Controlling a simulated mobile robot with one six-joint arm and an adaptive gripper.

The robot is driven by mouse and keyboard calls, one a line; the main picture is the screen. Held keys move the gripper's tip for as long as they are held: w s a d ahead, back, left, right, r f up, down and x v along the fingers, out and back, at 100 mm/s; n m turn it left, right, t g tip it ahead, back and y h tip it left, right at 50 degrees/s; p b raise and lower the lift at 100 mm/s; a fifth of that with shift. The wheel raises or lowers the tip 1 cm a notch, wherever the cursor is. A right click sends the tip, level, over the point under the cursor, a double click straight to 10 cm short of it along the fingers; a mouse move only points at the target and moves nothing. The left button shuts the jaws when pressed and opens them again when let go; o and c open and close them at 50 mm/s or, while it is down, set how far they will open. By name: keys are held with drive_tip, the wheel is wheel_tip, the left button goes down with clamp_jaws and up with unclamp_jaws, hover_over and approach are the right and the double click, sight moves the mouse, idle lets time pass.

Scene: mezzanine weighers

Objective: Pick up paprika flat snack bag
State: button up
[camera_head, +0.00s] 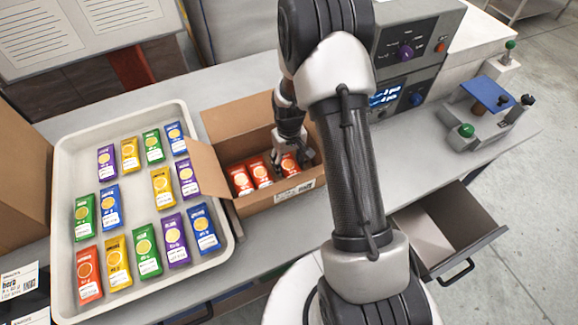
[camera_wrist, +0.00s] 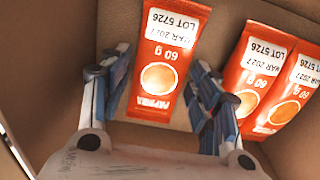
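Three orange-red bags stand in an open cardboard box (camera_head: 262,205) on the bench. The rightmost, a paprika flat snack bag (camera_head: 289,163), is labelled PAPRIKA upside down in the wrist view (camera_wrist: 170,50). My gripper (camera_head: 290,145) reaches down into the box at this bag. In the wrist view my gripper (camera_wrist: 161,88) is open, with one finger on each side of the bag and gaps showing on both sides. Another paprika-coloured bag (camera_head: 88,273) lies at the near left corner of the white tray (camera_head: 70,160).
Two similar red bags, one here (camera_wrist: 250,65), sit beside my right finger in the wrist view. The box walls and flaps surround my gripper. The tray holds several purple, yellow, green and blue bags. An open drawer (camera_head: 440,230) and a weigher (camera_head: 415,50) are at the right.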

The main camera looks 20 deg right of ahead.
drive_tip(key=c, duration=0.6)
drive_tip(key=shift+r, duration=0.1)
